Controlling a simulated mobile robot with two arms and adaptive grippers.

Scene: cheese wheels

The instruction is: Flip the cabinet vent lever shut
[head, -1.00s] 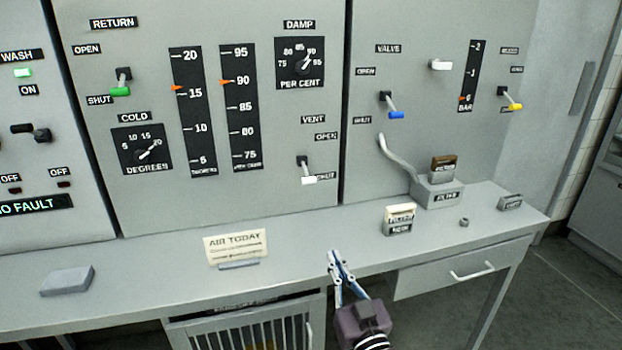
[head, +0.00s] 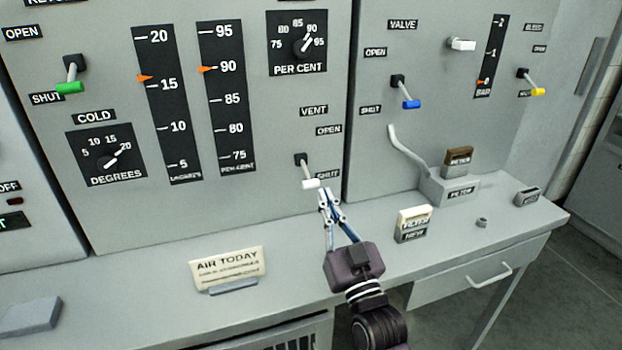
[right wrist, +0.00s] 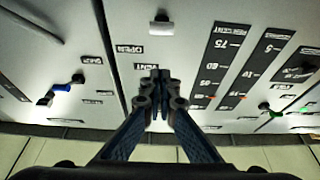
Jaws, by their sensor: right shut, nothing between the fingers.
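The vent lever (head: 312,184) has a white tip and a dark pivot on the grey cabinet panel. It slants downward, with its tip just below and beside the SHUT label (head: 327,174); the OPEN label (head: 328,130) is above. My right gripper (head: 325,193) is shut and empty, its fingertips just below and right of the white tip. In the right wrist view the panel appears upside down, with the white tip (right wrist: 160,28) beyond the shut fingers (right wrist: 155,78). A gap shows there between fingers and tip. My left gripper is not in view.
A blue-tipped valve lever (head: 410,103) is to the right and a green-tipped lever (head: 70,87) to the left. On the counter stand an AIR TODAY card (head: 228,268), a small cream-and-grey block (head: 413,224) and a filter box (head: 450,188).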

